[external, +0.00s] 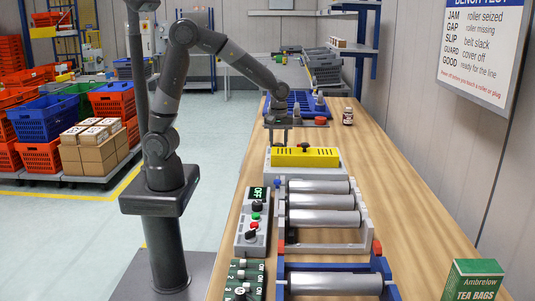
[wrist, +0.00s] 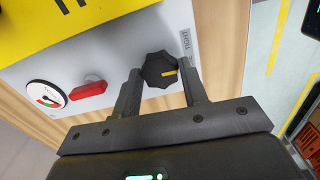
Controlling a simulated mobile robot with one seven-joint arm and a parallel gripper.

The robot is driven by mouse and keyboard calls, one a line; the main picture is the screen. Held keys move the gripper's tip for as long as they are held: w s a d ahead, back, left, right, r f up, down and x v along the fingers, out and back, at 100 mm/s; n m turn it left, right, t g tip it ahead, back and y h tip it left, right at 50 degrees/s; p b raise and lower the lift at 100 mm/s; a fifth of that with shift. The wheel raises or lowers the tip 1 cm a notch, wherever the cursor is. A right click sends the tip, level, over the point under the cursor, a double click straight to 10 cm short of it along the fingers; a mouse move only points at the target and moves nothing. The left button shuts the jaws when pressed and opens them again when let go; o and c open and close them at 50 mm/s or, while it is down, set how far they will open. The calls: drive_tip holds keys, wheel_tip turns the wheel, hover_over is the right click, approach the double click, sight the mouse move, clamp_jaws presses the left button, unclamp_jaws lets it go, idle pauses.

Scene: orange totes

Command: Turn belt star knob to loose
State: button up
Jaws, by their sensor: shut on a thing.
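A label reading TIGHT (wrist: 186,46) is printed on the panel just right of the knob. My gripper (wrist: 160,78) has one finger on each side of the knob and is shut on it. No loose label is visible.
A round gauge (wrist: 46,97) and a red part (wrist: 89,89) are on the same panel. Rollers (external: 320,202) and a control box reading OFF (external: 252,225) stand nearer on the bench. The bench's right side is mostly clear.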

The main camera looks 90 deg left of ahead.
sight(278, 144)
drive_tip(key=o, duration=0.9)
drive_tip(key=shift+o, duration=0.2)
wheel_tip(278, 144, up, 11)
drive_tip(key=shift+f, duration=0.1)
idle(0.3)
drive_tip(key=s+d+r+m+t, duration=0.1)
drive_tip(key=s+d+m, duration=0.3)
drive_tip(key=s+m, duration=0.4)
drive_tip(key=s+d+r+m+t, duration=0.2)
drive_tip(key=s+d+m+t, duration=0.2)
drive_tip(key=s+m, duration=0.5)
drive_tip(key=s+d, duration=0.1)
drive_tip(key=s, duration=0.3)
drive_tip(key=shift+r+m+t, duration=0.15)
drive_tip(key=shift+m+t, duration=0.15)
